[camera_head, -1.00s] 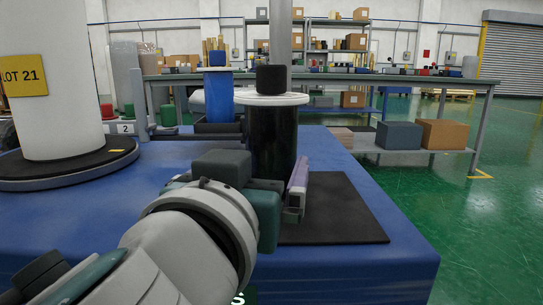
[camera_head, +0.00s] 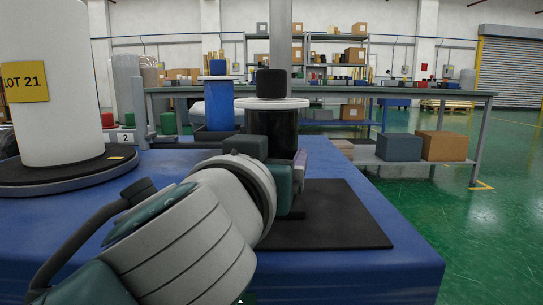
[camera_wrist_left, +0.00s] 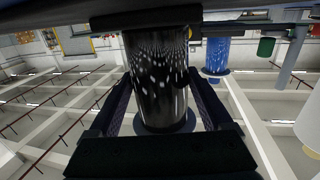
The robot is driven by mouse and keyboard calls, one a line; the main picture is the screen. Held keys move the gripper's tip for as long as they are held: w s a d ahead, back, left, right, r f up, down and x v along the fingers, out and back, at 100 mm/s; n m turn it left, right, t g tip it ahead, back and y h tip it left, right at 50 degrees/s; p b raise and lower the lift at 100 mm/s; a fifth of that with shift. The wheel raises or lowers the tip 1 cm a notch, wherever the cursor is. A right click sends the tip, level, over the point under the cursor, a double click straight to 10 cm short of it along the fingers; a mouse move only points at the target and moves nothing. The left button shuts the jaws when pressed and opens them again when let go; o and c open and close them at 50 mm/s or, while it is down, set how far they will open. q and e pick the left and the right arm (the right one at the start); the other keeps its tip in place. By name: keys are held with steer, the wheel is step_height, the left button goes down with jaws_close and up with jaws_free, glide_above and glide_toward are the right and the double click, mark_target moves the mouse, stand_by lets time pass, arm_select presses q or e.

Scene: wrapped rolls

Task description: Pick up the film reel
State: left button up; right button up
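The film reel is a glossy black upright roll (camera_head: 284,132) with a pale disc and black knob on top, at the back of a black mat (camera_head: 335,225). My left gripper (camera_head: 292,168) is at the reel's near side; my own wrist hides the reel's lower left part. In the left wrist view, which is upside down, the black roll (camera_wrist_left: 158,85) stands between the two spread fingers of my left gripper (camera_wrist_left: 158,78). I cannot tell whether the fingers touch it. My right gripper is not in view.
A blue roll (camera_head: 219,105) stands behind on the blue table (camera_head: 405,275). A large white roll (camera_head: 55,110) with a LOT 21 label stands at left on a dark round base. A grey box (camera_head: 398,147) and a brown box (camera_head: 443,146) sit on a low shelf beyond.

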arm_select(q)
jaws_close()
steer(key=shift+r, duration=0.1)
stand_by(0.4)
step_height(320, 180, up, 19)
steer(key=p, duration=0.9)
steer(key=shift+r, duration=0.5)
steer(key=shift+p, duration=0.3)
steer(key=shift+r, duration=0.1)
